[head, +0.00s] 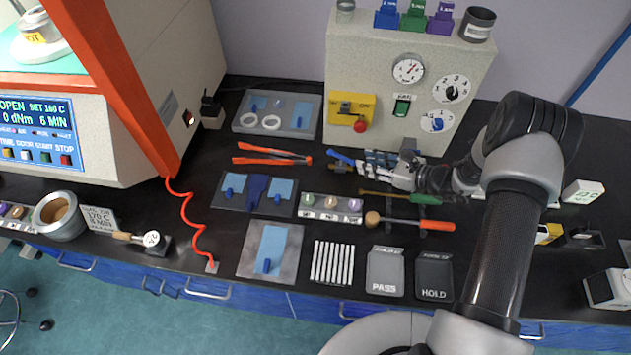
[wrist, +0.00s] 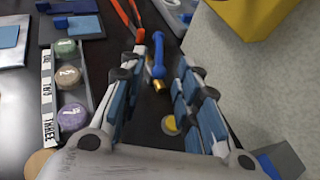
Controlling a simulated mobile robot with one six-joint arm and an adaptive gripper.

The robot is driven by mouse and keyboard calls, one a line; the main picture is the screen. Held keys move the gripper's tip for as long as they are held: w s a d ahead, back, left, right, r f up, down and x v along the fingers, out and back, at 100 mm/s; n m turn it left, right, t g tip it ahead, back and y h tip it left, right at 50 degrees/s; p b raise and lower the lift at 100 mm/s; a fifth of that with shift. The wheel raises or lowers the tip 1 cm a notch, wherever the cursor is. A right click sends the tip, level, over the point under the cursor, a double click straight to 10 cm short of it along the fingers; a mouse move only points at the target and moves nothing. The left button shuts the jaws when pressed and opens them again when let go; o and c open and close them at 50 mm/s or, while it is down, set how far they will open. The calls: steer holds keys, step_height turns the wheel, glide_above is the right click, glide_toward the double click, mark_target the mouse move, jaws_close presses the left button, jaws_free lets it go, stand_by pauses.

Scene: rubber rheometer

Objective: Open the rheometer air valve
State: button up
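The air valve shows in the head view as a blue lever (head: 340,157) beside a small brass body (head: 338,168), at the foot of the rheometer cabinet. In the wrist view, the blue lever (wrist: 158,56) points away from me, with a brass end (wrist: 158,85) nearer. My gripper (head: 366,160) is low over the bench, just right of the valve in the head view. In the wrist view, my gripper (wrist: 160,68) is open; its blue-padded fingers stand on either side of the lever's line, with visible gaps. I cannot tell whether a fingertip touches the lever.
The cabinet (head: 398,75) with gauge and dials stands behind; its yellow switch box (head: 352,110) has a red button. Orange tongs (head: 270,155) lie left. A rack of three pucks (head: 331,207) and a green-handled tool (head: 424,199) lie in front.

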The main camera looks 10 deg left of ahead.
steer(key=p+v, duration=0.1)
steer(key=v, duration=0.6)
steer(key=s+a+r+n+g+y, duration=0.1)
steer(key=s+a+r, duration=0.4)
steer(key=s+a, duration=0.3)
steer(key=s+a+r+n+y+p, duration=0.1)
steer(key=s+a+r+n+y, duration=0.1)
steer(key=s+a+r, duration=0.4)
steer(key=s+a, duration=0.2)
steer(key=a, duration=0.2)
steer(key=shift+s+a+r+g, duration=0.25)
steer(key=shift+g, duration=0.15)
